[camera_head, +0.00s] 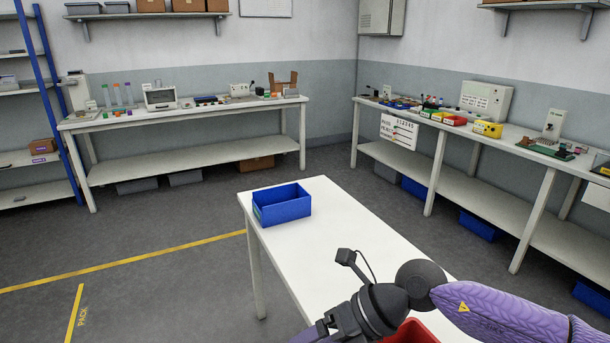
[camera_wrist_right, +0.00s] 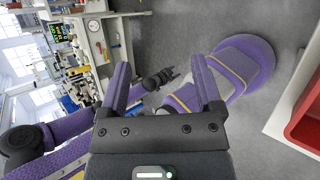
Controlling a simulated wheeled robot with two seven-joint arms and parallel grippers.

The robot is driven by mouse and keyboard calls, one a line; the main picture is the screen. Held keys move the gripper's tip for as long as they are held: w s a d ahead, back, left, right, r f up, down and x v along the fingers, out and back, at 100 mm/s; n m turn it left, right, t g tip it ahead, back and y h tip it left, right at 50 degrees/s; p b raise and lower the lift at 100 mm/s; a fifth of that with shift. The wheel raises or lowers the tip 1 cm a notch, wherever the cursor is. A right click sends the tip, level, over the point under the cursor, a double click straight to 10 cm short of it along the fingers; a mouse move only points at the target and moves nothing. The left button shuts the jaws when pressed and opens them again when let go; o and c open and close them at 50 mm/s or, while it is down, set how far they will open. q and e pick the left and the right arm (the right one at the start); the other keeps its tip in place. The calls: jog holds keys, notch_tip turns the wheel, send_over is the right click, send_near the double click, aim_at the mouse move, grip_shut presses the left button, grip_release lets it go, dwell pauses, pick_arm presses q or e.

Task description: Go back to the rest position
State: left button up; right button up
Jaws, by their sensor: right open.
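My right gripper (camera_wrist_right: 160,66) is open in the right wrist view, with its two purple fingers well apart and nothing between them. In the head view my right arm comes in from the lower right over the near end of the white table (camera_head: 345,225); its fingertips are not visible there. My left gripper is not in the head view. A small dark gripper (camera_wrist_right: 166,78) at the end of a purple arm shows beyond my right fingers in the wrist view, apparently my left one; its jaws are too small to read.
A blue bin (camera_head: 282,204) stands at the table's far left corner. A red bin (camera_head: 412,333) is partly hidden behind my right arm; it also shows at the right wrist view's edge (camera_wrist_right: 308,122). Workbenches line the back (camera_head: 190,110) and right (camera_head: 450,120) walls. Floor at left is clear.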

jog(key=s+a+r+m+t+y, duration=0.1)
jog(key=a+r+m+t+y, duration=0.75)
jog(key=m, duration=0.25)
jog(key=d+f+m+t+h, duration=0.3)
jog(key=d+f+m+h, duration=0.2)
jog(key=d+m+h, duration=0.45)
jog(key=d+f+m+t+h, duration=0.2)
jog(key=d+f+m+h, duration=0.4)
jog(key=m, duration=0.7)
jog(key=s+d+f+m+g+h, duration=0.1)
jog(key=s+d+f+m+g, duration=0.1)
jog(key=s+f+g, duration=0.6)
jog(key=s+d+f+m+g+h, duration=0.2)
jog(key=s+m+g, duration=0.1)
jog(key=s, duration=0.8)
notch_tip(320, 180, down, 18)
jog(key=s+g, duration=0.1)
jog(key=s, duration=0.1)
jog(key=s+d+f+n+g, duration=0.1)
jog(key=s+d+f, duration=0.2)
jog(key=s+f, duration=0.8)
jog(key=s+b, duration=0.1)
jog(key=s, duration=0.1)
jog(key=shift+s+f, duration=0.35)
jog(key=shift+f, duration=0.05)
